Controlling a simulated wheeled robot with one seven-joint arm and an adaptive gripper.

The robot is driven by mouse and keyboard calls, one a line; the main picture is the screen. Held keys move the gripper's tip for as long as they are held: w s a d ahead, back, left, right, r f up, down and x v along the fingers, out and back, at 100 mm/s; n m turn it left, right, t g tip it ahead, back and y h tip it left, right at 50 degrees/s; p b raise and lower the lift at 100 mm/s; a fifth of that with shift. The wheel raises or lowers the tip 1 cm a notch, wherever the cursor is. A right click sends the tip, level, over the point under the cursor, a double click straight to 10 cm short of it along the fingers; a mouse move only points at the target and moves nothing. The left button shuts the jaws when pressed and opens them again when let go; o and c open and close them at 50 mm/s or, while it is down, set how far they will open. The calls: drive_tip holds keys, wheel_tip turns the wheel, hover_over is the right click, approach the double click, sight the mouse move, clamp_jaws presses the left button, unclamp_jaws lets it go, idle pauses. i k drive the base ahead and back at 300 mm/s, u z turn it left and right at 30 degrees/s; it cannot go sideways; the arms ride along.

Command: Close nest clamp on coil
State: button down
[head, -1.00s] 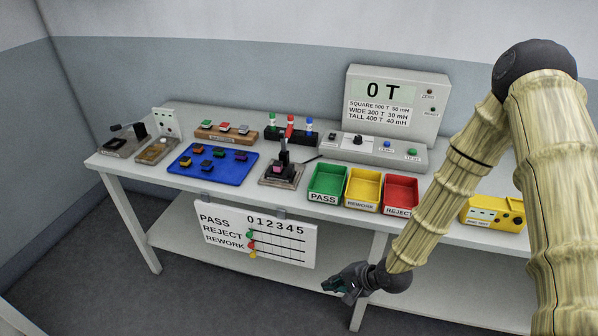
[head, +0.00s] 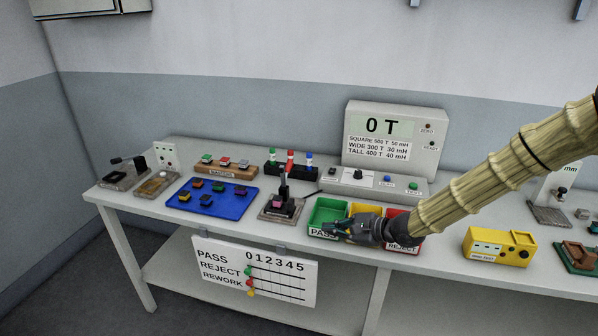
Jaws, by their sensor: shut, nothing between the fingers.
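Whether the clamp touches the coil is too small to tell. My gripper (head: 328,227) is shut and empty. It is in front of the green PASS bin, to the right of the clamp and apart from it. My wrist covers much of the yellow bin and part of the red bin.
Green (head: 324,209), yellow and red (head: 402,244) bins stand right of the nest. A blue tray (head: 232,210) with several coils lies left. The tester (head: 391,140) reading 0 T stands behind. A yellow box (head: 497,246) is at right. A tally board (head: 225,262) hangs in front.

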sight(283, 172)
drive_tip(key=i, duration=1)
